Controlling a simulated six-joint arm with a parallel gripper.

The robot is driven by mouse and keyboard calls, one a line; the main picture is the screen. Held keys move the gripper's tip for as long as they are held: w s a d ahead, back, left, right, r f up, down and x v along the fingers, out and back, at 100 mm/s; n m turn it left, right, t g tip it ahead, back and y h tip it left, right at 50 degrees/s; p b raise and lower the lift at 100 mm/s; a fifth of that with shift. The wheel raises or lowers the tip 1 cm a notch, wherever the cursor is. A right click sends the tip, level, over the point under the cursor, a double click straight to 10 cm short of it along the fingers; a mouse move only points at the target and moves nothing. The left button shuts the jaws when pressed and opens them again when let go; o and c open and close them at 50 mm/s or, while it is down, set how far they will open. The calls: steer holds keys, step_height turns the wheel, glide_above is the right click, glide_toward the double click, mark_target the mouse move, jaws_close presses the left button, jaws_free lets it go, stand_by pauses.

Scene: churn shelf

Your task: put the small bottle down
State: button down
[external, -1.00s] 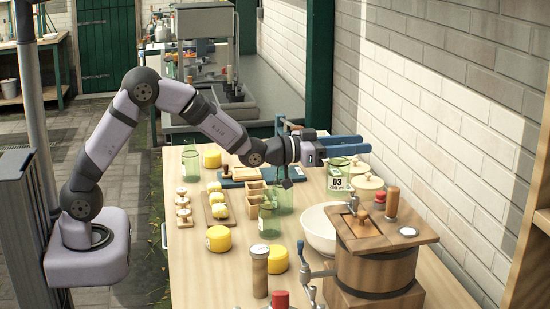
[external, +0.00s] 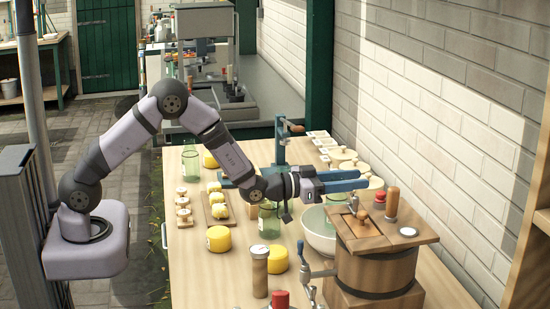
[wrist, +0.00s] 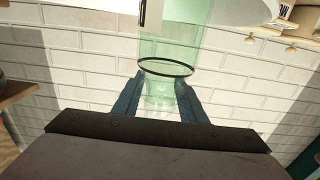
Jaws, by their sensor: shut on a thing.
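My gripper (external: 345,180) is above the table near the wooden churn, its blue fingers pointing right. It is shut on a green glass bottle. In the external view this bottle (external: 335,199) shows just below the fingers, partly hidden by the gripper and churn. In the wrist view the bottle (wrist: 172,45) is clear pale green with a dark ring around it, and its narrower part is between the two fingers. I cannot tell whether its base touches anything.
The churn (external: 375,270) stands close in front, and a white bowl (external: 316,240) is beside it. Another green jar (external: 268,222) stands left of the bowl. Yellow tubs (external: 219,239) and lidded pots (external: 342,156) are around. The table's left front (external: 200,280) is clear.

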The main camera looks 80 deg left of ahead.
steer(key=shift+f, duration=0.25)
steer(key=shift+f+b, duration=0.35)
steer(key=shift+b, duration=0.1)
steer(key=shift+f+b, duration=0.3)
steer(key=c, duration=1.1)
jaws_free()
steer(key=shift+r, duration=0.1)
